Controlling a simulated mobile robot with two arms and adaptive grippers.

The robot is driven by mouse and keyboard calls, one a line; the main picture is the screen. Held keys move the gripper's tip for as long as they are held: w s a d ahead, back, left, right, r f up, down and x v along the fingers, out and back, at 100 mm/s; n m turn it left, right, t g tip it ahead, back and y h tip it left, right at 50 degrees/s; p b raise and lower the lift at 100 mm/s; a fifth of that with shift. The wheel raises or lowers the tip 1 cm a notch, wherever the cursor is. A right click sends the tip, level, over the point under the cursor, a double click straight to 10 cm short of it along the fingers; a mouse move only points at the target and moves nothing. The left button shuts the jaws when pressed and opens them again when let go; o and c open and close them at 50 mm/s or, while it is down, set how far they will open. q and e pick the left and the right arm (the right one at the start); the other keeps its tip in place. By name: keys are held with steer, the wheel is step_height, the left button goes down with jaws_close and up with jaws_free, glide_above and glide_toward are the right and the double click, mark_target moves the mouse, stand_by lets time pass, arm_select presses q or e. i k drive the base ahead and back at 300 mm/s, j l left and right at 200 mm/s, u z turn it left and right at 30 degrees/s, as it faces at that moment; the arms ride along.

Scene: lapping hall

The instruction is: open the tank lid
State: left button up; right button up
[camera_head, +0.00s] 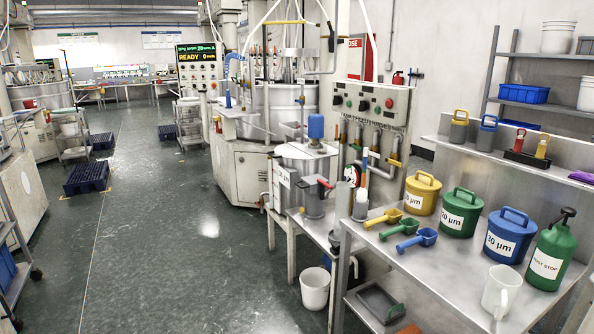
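A stainless steel tank (290,185) stands on a bench in the middle of the view. Its top (297,152) looks covered by a flat metal lid, with a blue motor (316,127) standing above it. I cannot tell from here whether the lid is fully shut. A red and black handle (325,185) shows at the tank's right front. Neither of my grippers is in view.
A control panel (372,104) stands behind the tank. To the right, a steel table holds yellow (423,194), green (461,213) and blue (508,236) pots, scoops and a white jug (500,291). A white bucket (315,288) stands below.

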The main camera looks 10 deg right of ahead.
mark_target(285, 150)
steer(key=i+j+z, duration=0.1)
steer(key=i+j, duration=0.15)
steer(key=i+j+z, duration=0.1)
steer(key=i+j, duration=0.15)
steer(key=i+j+z, duration=0.1)
steer(key=i+j, duration=0.15)
steer(key=i+j+z, duration=0.1)
steer(key=j, duration=0.35)
steer(key=i+j+z, duration=0.1)
steer(key=i+j, duration=0.25)
steer(key=i+j+z, duration=0.1)
steer(key=j, duration=0.25)
steer(key=i+j+z, duration=0.1)
steer(key=i+j, duration=0.2)
steer(key=i+j+z, duration=0.1)
steer(key=j, duration=0.35)
steer(key=z, duration=1.7)
steer(key=j+u, duration=0.1)
steer(key=u, duration=1.75)
steer(key=i+l, duration=0.15)
steer(key=i, duration=0.45)
steer(key=i+l+u, duration=0.1)
steer(key=i, duration=0.5)
